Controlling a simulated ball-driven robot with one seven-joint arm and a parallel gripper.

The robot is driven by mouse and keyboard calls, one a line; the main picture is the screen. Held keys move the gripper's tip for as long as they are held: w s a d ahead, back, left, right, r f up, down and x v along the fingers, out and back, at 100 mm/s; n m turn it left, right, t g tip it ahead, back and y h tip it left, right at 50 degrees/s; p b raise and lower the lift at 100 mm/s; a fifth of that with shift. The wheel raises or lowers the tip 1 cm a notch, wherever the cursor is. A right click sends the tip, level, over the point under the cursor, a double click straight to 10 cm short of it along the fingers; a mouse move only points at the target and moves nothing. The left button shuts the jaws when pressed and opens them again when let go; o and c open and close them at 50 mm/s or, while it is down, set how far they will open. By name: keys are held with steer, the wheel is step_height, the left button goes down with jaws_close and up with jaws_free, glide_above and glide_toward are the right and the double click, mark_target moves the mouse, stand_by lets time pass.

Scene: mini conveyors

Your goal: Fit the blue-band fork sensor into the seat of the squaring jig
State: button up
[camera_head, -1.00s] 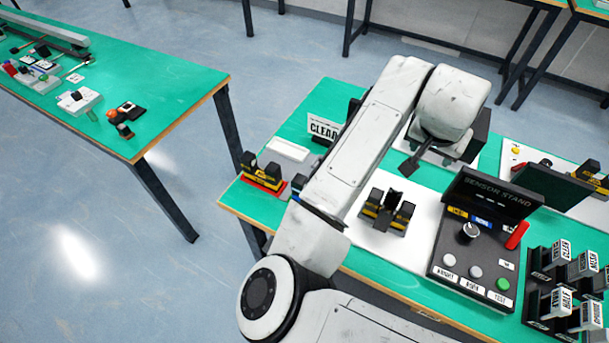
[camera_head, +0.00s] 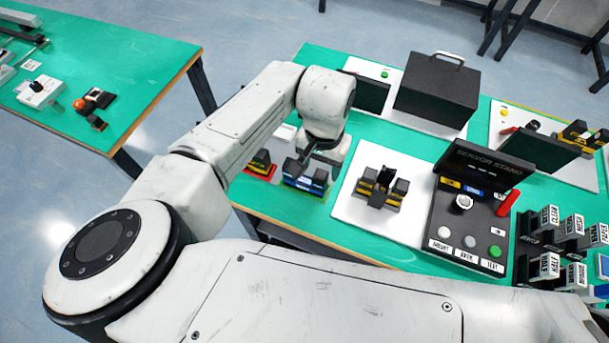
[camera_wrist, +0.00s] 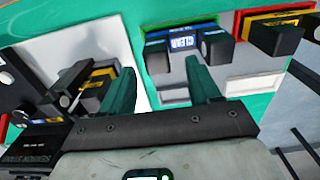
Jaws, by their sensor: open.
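The blue-band fork sensor (camera_head: 305,178) stands near the table's front left edge, beside a red-based yellow-band sensor (camera_head: 261,163). My gripper (camera_head: 308,163) is open and empty, low over that sensor. In the wrist view its two fingers (camera_wrist: 160,80) are spread, with the sensor beyond their tips and not clearly between them. I cannot make out for certain which fixture is the squaring jig or where its seat is.
A white plate (camera_head: 352,209) holding a yellow-band sensor (camera_head: 380,187) lies to the right. The sensor stand (camera_head: 466,222) is beyond it, with several labelled blocks (camera_head: 550,240) farther right. A black box with a handle (camera_head: 437,90) stands behind. Another table (camera_head: 160,70) is at left.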

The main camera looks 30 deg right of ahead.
mark_target(320, 174)
steer(key=shift+s+a+f+p, duration=0.15)
steer(key=shift+f+p, duration=0.15)
steer(key=shift+f, duration=1.1)
steer(key=shift+s+f+p, duration=0.15)
steer(key=shift+f+p, duration=0.15)
steer(key=shift+f, duration=1.05)
jaws_close()
